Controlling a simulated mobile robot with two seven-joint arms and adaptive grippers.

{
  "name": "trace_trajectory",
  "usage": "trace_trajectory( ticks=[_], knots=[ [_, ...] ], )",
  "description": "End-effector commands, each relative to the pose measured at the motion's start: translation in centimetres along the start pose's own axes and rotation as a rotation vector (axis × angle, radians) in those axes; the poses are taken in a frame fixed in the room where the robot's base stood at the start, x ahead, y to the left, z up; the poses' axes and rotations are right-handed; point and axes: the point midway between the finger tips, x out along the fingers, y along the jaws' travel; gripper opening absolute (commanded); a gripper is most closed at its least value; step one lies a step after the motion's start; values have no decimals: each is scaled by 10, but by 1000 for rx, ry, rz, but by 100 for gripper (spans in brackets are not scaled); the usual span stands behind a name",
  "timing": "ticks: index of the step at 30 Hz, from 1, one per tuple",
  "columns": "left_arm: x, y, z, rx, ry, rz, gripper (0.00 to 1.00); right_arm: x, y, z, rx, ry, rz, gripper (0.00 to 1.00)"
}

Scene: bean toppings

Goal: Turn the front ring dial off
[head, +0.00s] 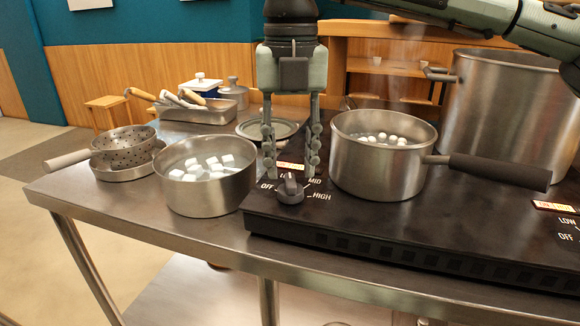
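The front ring dial (290,188) is a dark knob at the front left corner of the black cooktop (420,228). OFF is printed to its left, MID and HIGH to its right, and another label behind it is partly hidden. I cannot tell which label the knob points at. My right gripper (291,172) hangs straight down just above and behind the dial. Its two fingers are apart, one toward each side of the knob, with nothing held between them. I cannot tell whether they touch the knob. My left gripper is not in view.
A steel pot of white balls (376,168) stands close right of the gripper, its dark handle pointing right. A pot of white cubes (207,187) stands left of the cooktop. A tall pot (510,105) is at back right. A colander (124,146) and a plate (250,128) lie farther back.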

Motion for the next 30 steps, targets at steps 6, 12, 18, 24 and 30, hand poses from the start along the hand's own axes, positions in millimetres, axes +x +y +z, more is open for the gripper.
trace_trajectory(
  ticks=[6,12,18,24,30],
  knots=[
    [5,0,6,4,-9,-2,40,20,0,0,0,0,1,34],
    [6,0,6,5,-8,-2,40,22,0,0,0,0,2,34],
    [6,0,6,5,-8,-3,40,21,0,0,0,0,2,20],
    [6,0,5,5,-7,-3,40,21,0,0,0,0,2,0],
    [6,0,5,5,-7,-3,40,21,0,0,-3,0,2,0]
  ],
)
